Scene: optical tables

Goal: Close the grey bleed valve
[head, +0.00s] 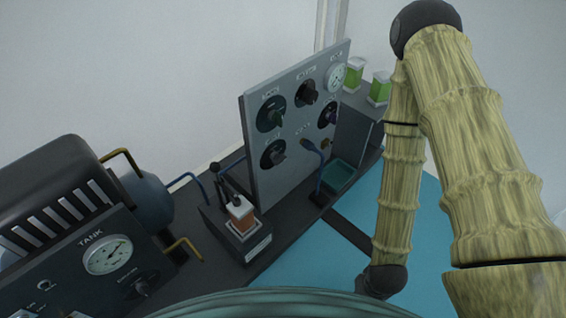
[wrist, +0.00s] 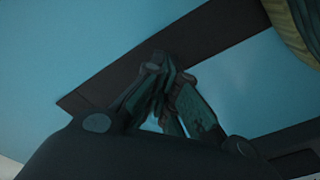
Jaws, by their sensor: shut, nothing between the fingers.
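An upright grey panel (head: 291,185) carries several round dark knobs and a gauge. The labels are too small to read, so I cannot tell which is the bleed valve. Another small dark knob (head: 141,286) sits below the tank gauge. My gripper (wrist: 166,72) shows in the wrist view, its fingers together and empty, above a blue surface with dark strips. No knob shows there. The head view does not show my fingers.
A black unit marked TANK with a gauge (head: 107,255) stands at the left, with yellow and blue pipes beside it. A small box with an orange-and-white block (head: 241,214) stands before the panel. Green-filled jars (head: 380,88) are behind it. The blue surface (head: 310,272) is mostly clear.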

